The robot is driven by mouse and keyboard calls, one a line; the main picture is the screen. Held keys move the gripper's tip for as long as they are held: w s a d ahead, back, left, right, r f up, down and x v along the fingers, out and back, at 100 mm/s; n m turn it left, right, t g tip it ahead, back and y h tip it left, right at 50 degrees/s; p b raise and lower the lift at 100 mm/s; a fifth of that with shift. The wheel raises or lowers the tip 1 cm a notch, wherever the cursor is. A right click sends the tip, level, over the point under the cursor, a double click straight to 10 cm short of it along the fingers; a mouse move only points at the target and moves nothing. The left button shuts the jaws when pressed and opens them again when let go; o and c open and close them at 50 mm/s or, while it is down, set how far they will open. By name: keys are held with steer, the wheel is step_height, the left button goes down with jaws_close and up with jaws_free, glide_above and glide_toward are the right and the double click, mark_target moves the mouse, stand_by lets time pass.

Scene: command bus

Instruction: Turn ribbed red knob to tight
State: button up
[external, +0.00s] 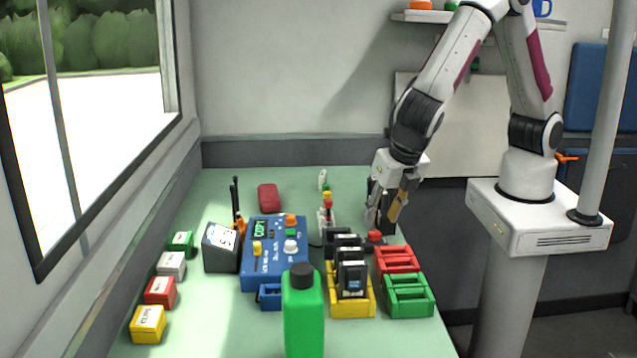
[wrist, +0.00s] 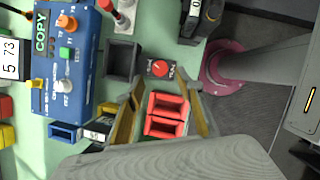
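The red knob (wrist: 160,68) sits on a small box with a short printed label beside it, too small to read surely. It also shows in the external view as a red cap (external: 375,236) below the fingers. My gripper (wrist: 164,79) is open and empty, its two fingers spread left and right of the knob's position in the wrist view. In the external view my gripper (external: 383,219) points down above the knob. I cannot tell how far the fingertips are above it. The knob's pointer is too small to read.
A red divided rack (external: 398,259) and a green rack (external: 408,296) stand close by. A yellow rack (external: 338,305) with dark modules is left of them. A blue console (external: 270,275), a green bottle (external: 303,318) and small coloured boxes (external: 160,291) occupy the left and front.

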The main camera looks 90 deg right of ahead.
mark_target(375, 233)
steer(key=shift+x, duration=2.45)
jaws_close()
